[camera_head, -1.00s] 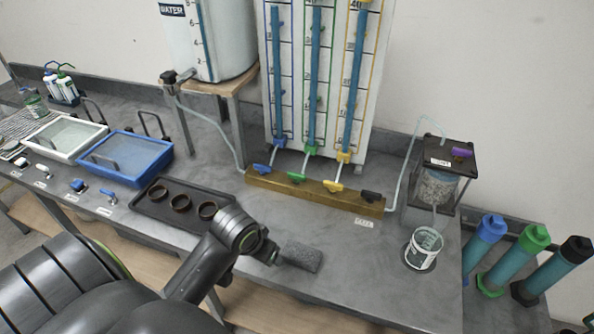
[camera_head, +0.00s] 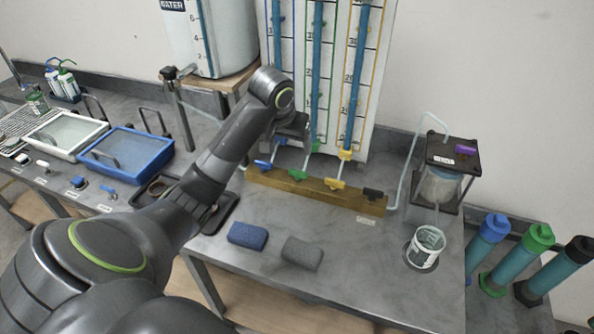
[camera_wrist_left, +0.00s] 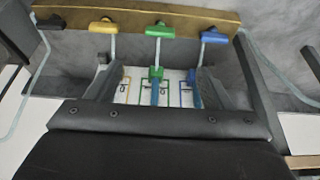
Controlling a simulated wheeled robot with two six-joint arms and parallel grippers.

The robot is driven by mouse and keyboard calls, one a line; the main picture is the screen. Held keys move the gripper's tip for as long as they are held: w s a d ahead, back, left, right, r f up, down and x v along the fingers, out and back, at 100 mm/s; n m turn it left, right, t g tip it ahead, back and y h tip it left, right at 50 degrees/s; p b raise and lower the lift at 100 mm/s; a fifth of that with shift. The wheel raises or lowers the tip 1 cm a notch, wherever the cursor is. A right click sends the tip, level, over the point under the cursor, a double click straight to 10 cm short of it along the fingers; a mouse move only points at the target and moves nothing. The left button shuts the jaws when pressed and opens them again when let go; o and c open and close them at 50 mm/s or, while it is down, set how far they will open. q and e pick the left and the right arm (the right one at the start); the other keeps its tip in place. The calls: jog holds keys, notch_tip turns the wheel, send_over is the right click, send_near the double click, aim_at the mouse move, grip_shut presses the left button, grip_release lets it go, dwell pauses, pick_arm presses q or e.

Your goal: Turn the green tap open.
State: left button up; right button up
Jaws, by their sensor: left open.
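The green tap (camera_head: 298,175) is a small green handle on the brass manifold bar (camera_head: 350,201), between the blue tap (camera_head: 263,165) and the yellow tap (camera_head: 334,184). In the left wrist view the green tap (camera_wrist_left: 160,30) shows near the top middle, beyond the fingertips, with the yellow tap (camera_wrist_left: 102,26) and blue tap (camera_wrist_left: 214,36) on either side. My left gripper (camera_head: 297,142) is open and empty, just above and behind the bar, in front of the tube panel. Its fingers (camera_wrist_left: 157,78) stand wide apart and do not touch the green tap. My right gripper is not in view.
A black tap (camera_head: 373,193) ends the bar. The tube panel (camera_head: 380,95) and the water tank (camera_head: 228,40) stand behind. A blue sponge (camera_head: 248,235), a grey sponge (camera_head: 302,253) and a cup (camera_head: 426,245) are on the bench.

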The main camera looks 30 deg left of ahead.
aim_at(298, 171)
pick_arm(q)
jog(key=p+x, duration=0.1)
jog(key=x, duration=1.4)
jog(key=shift+w+f+p, duration=0.15)
jog(key=shift+p, duration=0.2)
jog(key=shift+c, duration=0.4)
